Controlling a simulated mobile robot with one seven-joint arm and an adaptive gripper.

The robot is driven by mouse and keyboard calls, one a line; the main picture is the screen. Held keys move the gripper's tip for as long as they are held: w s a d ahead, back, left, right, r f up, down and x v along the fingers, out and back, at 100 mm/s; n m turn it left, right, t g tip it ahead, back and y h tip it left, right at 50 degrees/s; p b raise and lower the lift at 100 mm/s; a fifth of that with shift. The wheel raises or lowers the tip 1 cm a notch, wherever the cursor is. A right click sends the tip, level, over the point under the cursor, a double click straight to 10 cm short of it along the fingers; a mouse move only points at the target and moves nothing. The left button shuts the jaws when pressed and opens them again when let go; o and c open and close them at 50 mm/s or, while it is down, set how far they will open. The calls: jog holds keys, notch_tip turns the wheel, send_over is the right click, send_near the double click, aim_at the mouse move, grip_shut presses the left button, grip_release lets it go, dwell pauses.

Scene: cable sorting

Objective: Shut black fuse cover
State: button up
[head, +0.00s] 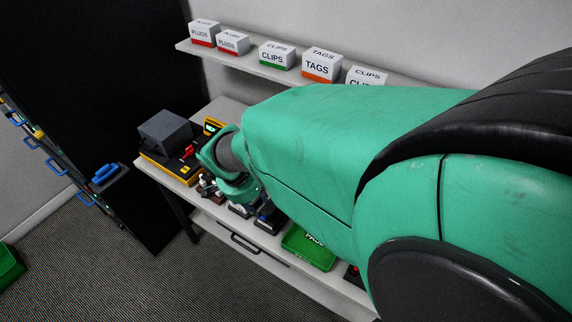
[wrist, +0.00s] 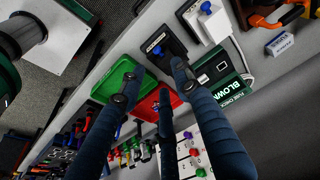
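A black box-like unit with a white label and a blue knob (wrist: 170,42) lies above my fingertips in the wrist view. It looks like the black fuse cover, but I cannot tell how far open it stands. A white unit with a blue knob (wrist: 214,22) is beside it to the right. My gripper (wrist: 150,90) is open, its dark fingers spread apart with nothing between them. One fingertip overlaps the lower edge of the black unit in the picture; I cannot tell whether it touches. In the head view my arm hides most of the gripper and this part of the bench.
A green box marked BLOWN (wrist: 232,92), a green tray (wrist: 112,80) and a red tray (wrist: 148,108) lie close by. A grey block on a yellow-black base (head: 165,135) stands at the bench's left end. A shelf (head: 245,66) with labelled boxes runs behind.

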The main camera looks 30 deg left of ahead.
jog(key=shift+v, duration=1.5)
jog(key=shift+d, duration=0.1)
jog(key=w+d+r, duration=0.4)
jog(key=d+r, duration=0.1)
jog(key=d, duration=0.4)
jog(key=w+d+r, duration=0.3)
jog(key=d+r, duration=0.2)
jog(key=d, duration=0.4)
jog(key=w+d+r, duration=0.4)
jog(key=d+r, duration=0.1)
jog(key=d, duration=0.5)
jog(key=s+d+r+t, duration=0.1)
jog(key=s+d, duration=0.3)
jog(key=d, duration=0.5)
jog(key=s+d+r, duration=0.3)
jog(key=s+d, duration=0.1)
jog(key=d, duration=0.5)
jog(key=s+d+r+t, duration=0.1)
jog(key=s+d+r, duration=0.1)
jog(key=s+d, duration=0.3)
jog(key=d, duration=0.4)
jog(key=shift+d+r+t, duration=0.2)
jog(key=shift+d+t, duration=0.1)
jog(key=shift+d, duration=0.1)
